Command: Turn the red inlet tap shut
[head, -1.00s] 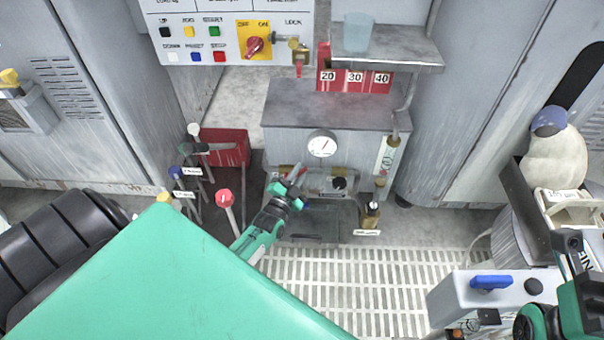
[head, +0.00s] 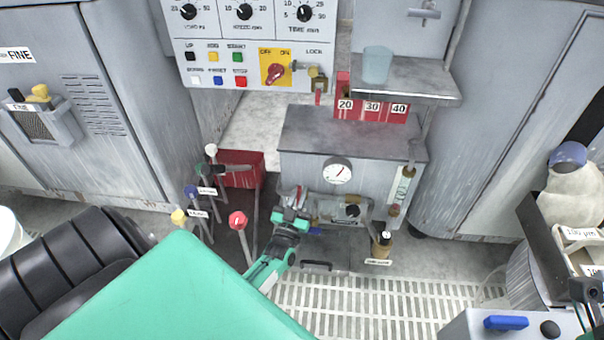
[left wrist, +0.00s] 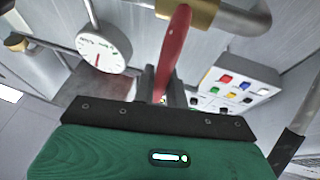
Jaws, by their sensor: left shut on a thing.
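The red inlet tap (head: 298,192) is at the front of the grey cabinet, left of and below the round dial gauge (head: 338,171). In the left wrist view its long red lever (left wrist: 174,45) runs up from between the fingers to a brass fitting (left wrist: 190,12) on a grey pipe. My left gripper (head: 292,208) is shut on the lever. The fingers (left wrist: 162,84) hide the lever's lower end. The dial gauge also shows in the left wrist view (left wrist: 103,48). Only a dark sliver of my right arm shows at the right edge; its fingers cannot be made out.
Levers with a red knob (head: 237,220), a white knob (head: 211,150) and a blue knob (head: 191,192) stand left of my left gripper. A brass-based valve (head: 383,243) stands to the right. A control panel (head: 255,50) hangs above. Grated floor (head: 350,305) lies in front.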

